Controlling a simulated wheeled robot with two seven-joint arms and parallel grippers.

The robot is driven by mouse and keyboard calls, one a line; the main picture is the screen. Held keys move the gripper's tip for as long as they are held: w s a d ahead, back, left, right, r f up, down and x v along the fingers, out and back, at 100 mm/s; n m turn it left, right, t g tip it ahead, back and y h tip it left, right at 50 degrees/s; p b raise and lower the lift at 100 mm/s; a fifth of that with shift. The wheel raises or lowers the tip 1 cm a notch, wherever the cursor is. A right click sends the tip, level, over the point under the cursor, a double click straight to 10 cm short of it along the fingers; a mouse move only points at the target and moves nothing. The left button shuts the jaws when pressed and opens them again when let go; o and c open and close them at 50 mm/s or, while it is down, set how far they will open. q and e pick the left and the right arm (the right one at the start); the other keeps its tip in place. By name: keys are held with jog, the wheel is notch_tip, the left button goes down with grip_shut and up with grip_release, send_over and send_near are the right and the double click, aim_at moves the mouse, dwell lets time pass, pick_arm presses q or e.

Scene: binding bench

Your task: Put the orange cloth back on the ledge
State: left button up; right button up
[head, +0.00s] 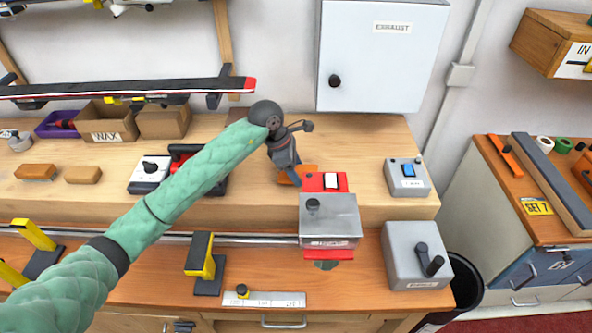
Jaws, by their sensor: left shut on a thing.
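My left arm reaches in from the left, and my left gripper (302,182) points down over the ledge, just behind the red-and-grey machine. It is shut on the orange cloth (287,178), which shows as small orange patches on both sides of the fingers. The gripper hides much of the cloth. I cannot tell whether the cloth touches the ledge. The ledge (260,207) is the raised pale wooden shelf along the back of the bench. My right gripper is not in view.
The red-and-grey machine (330,215) stands close in front of the gripper. A grey switch box (407,177) is to the right, a black-and-white device (150,172) to the left. Two tan blocks (83,174) (36,172) lie farther left.

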pick_arm(q)
jog(key=shift+f, duration=0.85)
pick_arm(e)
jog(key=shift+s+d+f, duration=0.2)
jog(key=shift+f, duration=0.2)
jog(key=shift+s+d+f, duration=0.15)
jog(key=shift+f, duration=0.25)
pick_arm(q)
jog(key=shift+f, duration=0.1)
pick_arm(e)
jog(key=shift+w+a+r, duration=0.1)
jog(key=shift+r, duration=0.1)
pick_arm(q)
jog(key=o, duration=0.9)
jog(key=shift+o, duration=0.2)
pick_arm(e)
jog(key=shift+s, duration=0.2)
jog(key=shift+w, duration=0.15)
